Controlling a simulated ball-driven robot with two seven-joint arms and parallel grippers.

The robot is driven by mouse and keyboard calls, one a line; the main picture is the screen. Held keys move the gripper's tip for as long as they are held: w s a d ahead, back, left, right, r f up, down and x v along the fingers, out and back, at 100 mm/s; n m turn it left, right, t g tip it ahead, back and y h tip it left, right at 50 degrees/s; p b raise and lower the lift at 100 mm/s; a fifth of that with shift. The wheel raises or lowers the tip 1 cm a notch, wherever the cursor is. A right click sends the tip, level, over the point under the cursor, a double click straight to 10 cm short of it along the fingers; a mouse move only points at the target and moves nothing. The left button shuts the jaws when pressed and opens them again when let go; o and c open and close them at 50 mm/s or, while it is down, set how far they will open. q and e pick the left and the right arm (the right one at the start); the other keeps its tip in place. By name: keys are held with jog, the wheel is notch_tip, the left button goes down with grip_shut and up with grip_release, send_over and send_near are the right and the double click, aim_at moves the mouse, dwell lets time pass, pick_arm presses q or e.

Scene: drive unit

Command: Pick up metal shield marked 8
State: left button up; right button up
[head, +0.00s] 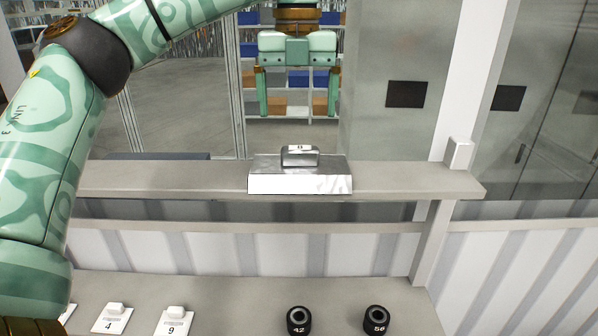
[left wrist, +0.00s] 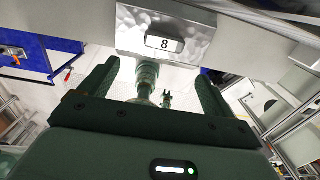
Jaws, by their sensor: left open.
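The metal shield marked 8 (head: 300,184) is a shiny silver block with a raised handle on top. It sits on the upper grey ledge in the head view. In the left wrist view the shield (left wrist: 190,48) is at the top, with the 8 readable on its handle. My left gripper (head: 298,98) is open and empty, with its two fingers pointing down. In the head view it appears above the handle, apart from it. My right gripper is in neither view.
The grey ledge (head: 400,180) has bare room on both sides of the shield. A small white block stands on the post at its right end. On the lower surface are white plates marked 4 (head: 110,319) and 9 (head: 173,323), and black rings marked 42 (head: 299,321) and 56 (head: 376,320).

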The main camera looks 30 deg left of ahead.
aim_at(300, 147)
pick_arm(q)
jog(key=w+f, duration=0.1)
jog(key=f, duration=0.1)
jog(key=w+f, duration=0.1)
jog(key=f, duration=0.1)
jog(key=shift+w+a, duration=0.15)
jog(key=shift+a, duration=0.05)
jog(key=shift+w+f, duration=0.35)
jog(key=shift+f, duration=0.25)
jog(key=shift+s+f+p, duration=0.6)
jog(key=shift+s+f, duration=0.2)
jog(key=shift+f, duration=0.35)
jog(key=shift+s+f, duration=0.1)
jog(key=shift+f, duration=0.8)
jog(key=shift+w+a+f, duration=0.1)
jog(key=shift+w+f, duration=0.1)
jog(key=shift+w, duration=0.15)
jog(key=shift+c, duration=0.6)
jog(key=c, duration=0.6)
jog(key=shift+s+r, duration=0.1)
jog(key=shift+s, duration=0.1)
jog(key=c, duration=0.5)
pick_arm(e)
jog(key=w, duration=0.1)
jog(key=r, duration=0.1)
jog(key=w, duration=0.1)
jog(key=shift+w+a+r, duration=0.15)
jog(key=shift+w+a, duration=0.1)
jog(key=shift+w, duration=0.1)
